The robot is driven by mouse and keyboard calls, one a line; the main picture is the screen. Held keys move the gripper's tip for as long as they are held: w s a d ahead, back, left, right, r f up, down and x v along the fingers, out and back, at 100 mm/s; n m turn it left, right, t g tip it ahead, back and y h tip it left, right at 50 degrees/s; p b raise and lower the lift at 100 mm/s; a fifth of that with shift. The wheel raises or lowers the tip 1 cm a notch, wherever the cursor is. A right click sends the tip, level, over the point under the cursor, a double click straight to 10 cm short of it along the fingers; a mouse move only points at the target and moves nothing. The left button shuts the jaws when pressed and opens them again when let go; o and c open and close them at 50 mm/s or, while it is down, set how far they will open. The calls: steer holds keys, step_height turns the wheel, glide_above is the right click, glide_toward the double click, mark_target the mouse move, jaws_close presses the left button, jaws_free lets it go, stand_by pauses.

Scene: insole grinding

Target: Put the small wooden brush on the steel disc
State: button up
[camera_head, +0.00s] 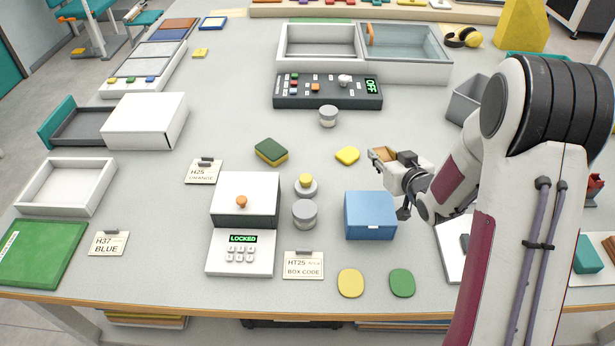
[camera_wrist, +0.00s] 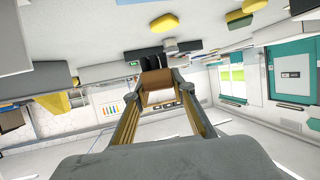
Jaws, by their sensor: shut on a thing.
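My gripper (camera_head: 380,158) is raised over the right half of the table, to the right of a yellow pad. It is shut on the small wooden brush (camera_head: 385,153). In the wrist view the brush (camera_wrist: 158,92) is a brown block between the fingertips (camera_wrist: 160,88). Three small round grey pieces stand left of my gripper: one behind the middle (camera_head: 328,117), one with a yellow top (camera_head: 305,193), and one in front of that (camera_head: 305,215). I cannot tell for sure which is the steel disc. The brush is apart from all three.
A blue box (camera_head: 370,216) stands below my gripper. A white box with an orange knob (camera_head: 245,190) and a keypad (camera_head: 240,252) stand left of the grey pieces. A yellow pad (camera_head: 347,155) and a green-yellow sponge (camera_head: 271,151) lie behind. A control panel (camera_head: 327,92) stands farther back.

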steer(key=a+r, duration=0.2)
steer(key=a, duration=0.7)
steer(key=w+a+r+n+y, duration=0.1)
steer(key=a+r, duration=0.1)
steer(key=a, duration=0.8)
steer(key=shift+a+r+n+g+y, duration=0.2)
steer(key=shift+n+g+y, duration=0.1)
steer(key=shift+f, duration=0.1)
glide_above(306, 178)
steer(key=shift+w+f, duration=0.1)
steer(key=shift+f, duration=2.95)
steer(key=shift+f, duration=1.85)
steer(key=shift+f, duration=0.15)
